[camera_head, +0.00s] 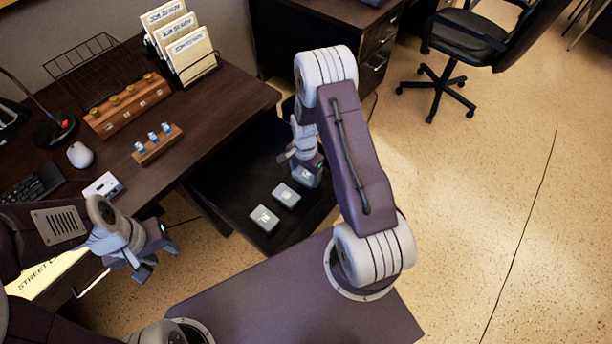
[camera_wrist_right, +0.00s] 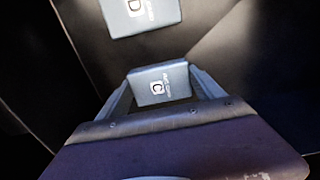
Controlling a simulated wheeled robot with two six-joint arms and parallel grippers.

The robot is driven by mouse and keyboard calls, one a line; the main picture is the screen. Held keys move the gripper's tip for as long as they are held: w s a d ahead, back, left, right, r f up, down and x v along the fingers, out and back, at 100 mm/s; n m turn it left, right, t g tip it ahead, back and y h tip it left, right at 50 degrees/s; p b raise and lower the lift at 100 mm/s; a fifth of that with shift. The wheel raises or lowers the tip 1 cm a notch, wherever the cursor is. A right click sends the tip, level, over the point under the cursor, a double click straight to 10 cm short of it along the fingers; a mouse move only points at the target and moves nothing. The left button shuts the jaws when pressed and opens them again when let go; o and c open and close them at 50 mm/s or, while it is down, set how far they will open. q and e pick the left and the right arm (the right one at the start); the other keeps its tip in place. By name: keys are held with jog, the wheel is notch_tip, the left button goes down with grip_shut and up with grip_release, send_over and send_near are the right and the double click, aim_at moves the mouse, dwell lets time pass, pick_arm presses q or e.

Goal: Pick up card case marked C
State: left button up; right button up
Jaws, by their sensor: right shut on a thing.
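The grey card case marked C (camera_wrist_right: 158,86) sits between the two fingers of my right gripper (camera_wrist_right: 163,88), which is shut on it. In the head view the right gripper (camera_head: 306,168) reaches down into the dark open drawer (camera_head: 232,186), with the held case (camera_head: 308,178) at its tip. I cannot tell whether the case is clear of the drawer floor. A case marked D (camera_wrist_right: 142,14) lies beyond it in the wrist view. My left gripper (camera_head: 152,262) is open and empty, low beside the desk.
Two other card cases (camera_head: 264,218) (camera_head: 286,195) lie in the drawer. The desk (camera_head: 215,105) holds a mouse (camera_head: 80,155), a keyboard (camera_head: 33,187), wooden stands (camera_head: 128,105) and a card rack (camera_head: 182,45). An office chair (camera_head: 470,40) stands at upper right; the floor at right is clear.

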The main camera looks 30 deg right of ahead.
aim_at(305, 175)
notch_tip(305, 175, up, 9)
jog(key=shift+r+p, duration=0.15)
jog(key=shift+p, duration=1.05)
jog(key=shift+r, duration=0.35)
